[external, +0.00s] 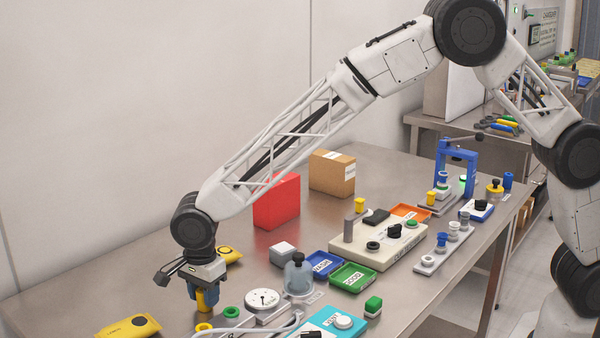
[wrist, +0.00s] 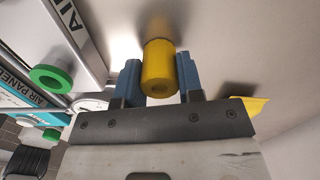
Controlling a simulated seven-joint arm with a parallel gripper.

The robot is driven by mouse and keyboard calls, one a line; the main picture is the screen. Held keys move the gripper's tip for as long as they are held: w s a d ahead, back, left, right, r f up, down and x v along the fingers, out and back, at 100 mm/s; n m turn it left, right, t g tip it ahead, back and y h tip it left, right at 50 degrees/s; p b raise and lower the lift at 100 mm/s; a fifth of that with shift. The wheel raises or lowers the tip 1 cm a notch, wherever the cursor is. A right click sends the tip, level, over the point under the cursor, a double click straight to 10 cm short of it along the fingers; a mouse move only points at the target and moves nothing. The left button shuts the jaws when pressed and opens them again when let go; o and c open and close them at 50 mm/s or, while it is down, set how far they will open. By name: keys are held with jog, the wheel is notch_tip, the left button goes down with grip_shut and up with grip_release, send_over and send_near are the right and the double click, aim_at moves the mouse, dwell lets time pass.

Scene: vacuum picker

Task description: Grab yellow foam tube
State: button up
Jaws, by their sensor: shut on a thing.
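The yellow foam tube (wrist: 159,70) is a short yellow cylinder with a hole in its end. In the wrist view it sits between the two blue fingers of my gripper (wrist: 160,82), which is shut on it. In the external view my gripper (external: 205,296) points down at the front left of the table, and the yellow tube (external: 207,299) shows between the blue fingers. I cannot tell whether the tube touches the table.
A green ring (external: 232,313) and a round gauge (external: 263,299) are right of my gripper. A yellow pouch (external: 130,327) lies front left and another yellow item (external: 230,254) lies behind. Blue (external: 322,264) and green (external: 353,277) trays are further right. The left tabletop is mostly clear.

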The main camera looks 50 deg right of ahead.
jog(key=shift+r, duration=0.1)
jog(key=shift+r, duration=0.75)
notch_tip(320, 180, up, 2)
jog(key=shift+r, duration=0.1)
jog(key=s+d, duration=0.3)
jog(key=s, duration=0.1)
jog(key=s+d, duration=0.3)
jog(key=s, duration=0.1)
jog(key=s+d+r, duration=0.1)
jog(key=s+d, duration=0.2)
jog(key=s, duration=0.1)
jog(key=shift+s+d, duration=0.3)
jog(key=shift+d, duration=0.1)
jog(key=shift+w, duration=0.1)
